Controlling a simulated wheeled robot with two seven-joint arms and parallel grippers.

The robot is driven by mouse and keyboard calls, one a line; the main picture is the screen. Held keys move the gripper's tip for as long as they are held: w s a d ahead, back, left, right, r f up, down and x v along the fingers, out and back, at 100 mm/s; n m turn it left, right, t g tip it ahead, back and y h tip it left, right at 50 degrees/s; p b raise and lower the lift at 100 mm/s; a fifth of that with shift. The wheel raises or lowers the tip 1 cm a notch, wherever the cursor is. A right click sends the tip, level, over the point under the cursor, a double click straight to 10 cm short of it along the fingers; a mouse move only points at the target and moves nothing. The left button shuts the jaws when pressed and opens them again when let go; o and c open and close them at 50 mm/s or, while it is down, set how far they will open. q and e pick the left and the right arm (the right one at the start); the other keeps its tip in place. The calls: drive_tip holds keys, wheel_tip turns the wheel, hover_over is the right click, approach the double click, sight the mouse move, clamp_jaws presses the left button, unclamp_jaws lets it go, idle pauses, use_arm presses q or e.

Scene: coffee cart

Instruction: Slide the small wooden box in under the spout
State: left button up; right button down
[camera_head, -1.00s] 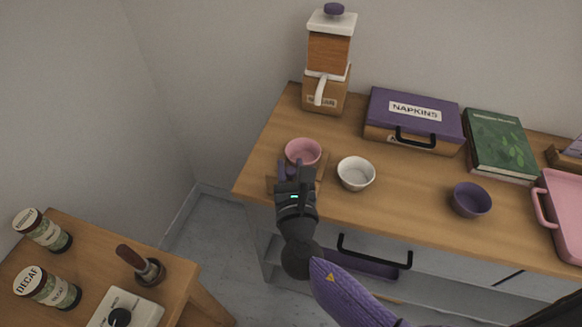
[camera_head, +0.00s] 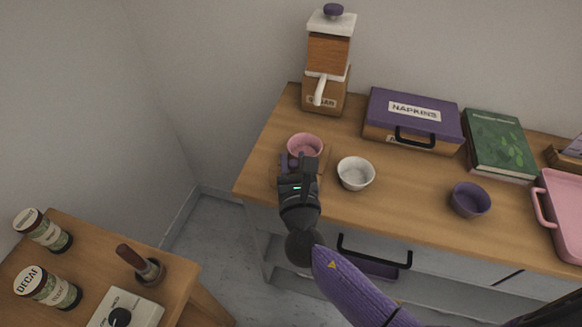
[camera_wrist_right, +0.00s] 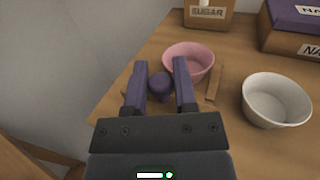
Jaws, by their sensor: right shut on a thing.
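The small wooden box shows only in part, as a low wooden edge (camera_wrist_right: 215,84) in the right wrist view. A pink bowl (camera_head: 305,146) appears to sit in it, and its far side also shows in the wrist view (camera_wrist_right: 190,58). My right gripper (camera_head: 298,166) is shut on the box's round purple knob (camera_wrist_right: 160,86) at the near side. The white spout (camera_head: 320,92) sticks out from the front of the wooden sugar dispenser (camera_head: 329,55), behind the bowl, with a gap between them. My gripper hides much of the box. My left gripper is out of view.
A white bowl (camera_head: 356,174) stands just right of the box. The purple napkin box (camera_head: 415,113), a green book (camera_head: 500,145), a purple bowl (camera_head: 471,200) and a pink case (camera_head: 562,212) are further right. Bare tabletop lies between the pink bowl and the dispenser.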

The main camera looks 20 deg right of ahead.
drive_tip(key=w+d, duration=0.2)
drive_tip(key=w+d+b, duration=0.1)
drive_tip(key=w, duration=0.2)
drive_tip(key=w+d, duration=0.2)
drive_tip(key=w, duration=0.1)
drive_tip(key=shift+w+d+f+b, duration=0.1)
drive_tip(key=shift+d+f+b, duration=0.05)
drive_tip(key=shift+d+b, duration=0.2)
drive_tip(key=shift+w+d, duration=0.1)
drive_tip(key=shift+w, duration=0.05)
drive_tip(key=shift+r, duration=0.2)
drive_tip(key=c, duration=0.8)
unclamp_jaws()
drive_tip(key=o, duration=0.4)
drive_tip(key=shift+w+f, duration=0.1)
drive_tip(key=shift+w, duration=0.1)
drive_tip(key=shift+c, duration=0.2)
drive_tip(key=shift+s, duration=0.1)
